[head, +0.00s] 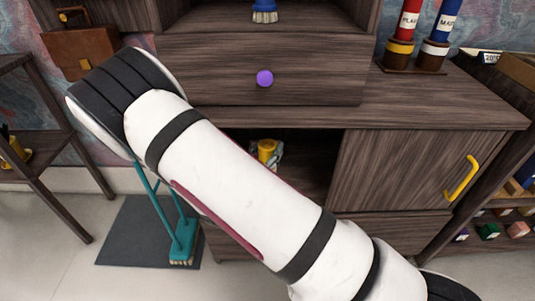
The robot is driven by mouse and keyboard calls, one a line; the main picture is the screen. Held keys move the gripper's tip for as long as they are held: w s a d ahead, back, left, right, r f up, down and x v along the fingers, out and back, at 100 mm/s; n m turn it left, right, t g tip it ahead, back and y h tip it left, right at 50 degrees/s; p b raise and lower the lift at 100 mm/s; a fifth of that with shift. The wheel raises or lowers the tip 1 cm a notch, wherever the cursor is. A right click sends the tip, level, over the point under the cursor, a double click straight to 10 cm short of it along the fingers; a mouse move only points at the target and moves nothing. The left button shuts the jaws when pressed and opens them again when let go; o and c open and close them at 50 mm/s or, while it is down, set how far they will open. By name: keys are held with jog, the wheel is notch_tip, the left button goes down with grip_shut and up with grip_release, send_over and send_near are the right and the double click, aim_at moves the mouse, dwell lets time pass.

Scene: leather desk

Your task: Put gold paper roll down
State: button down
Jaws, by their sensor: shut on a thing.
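My white arm with dark bands crosses the view from lower right to upper left. My gripper does not show and cannot be made out behind the arm. No gold paper roll can be told for sure. A small yellow-gold, round-topped thing (266,150) shows inside the open compartment of the wooden cabinet, just above the arm. Something pale and greyish lies against it. The arm hides its lower part, so I cannot tell whether it is the roll or whether anything holds it.
The wooden cabinet (345,120) has a drawer with a purple knob (264,78) and a door with a yellow handle (461,178). Red and blue tubes (408,25) stand on top. A teal brush (183,241) stands on a dark mat (125,240). A shelf (50,100) is at left.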

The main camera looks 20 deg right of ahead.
jog(key=c, duration=0.9)
grip_release()
jog(key=shift+s+a+r, duration=0.1)
jog(key=shift+a, duration=0.05)
jog(key=p+v, duration=0.3)
jog(key=v, duration=0.8)
jog(key=shift+s+a, duration=0.15)
jog(key=shift+s, duration=0.15)
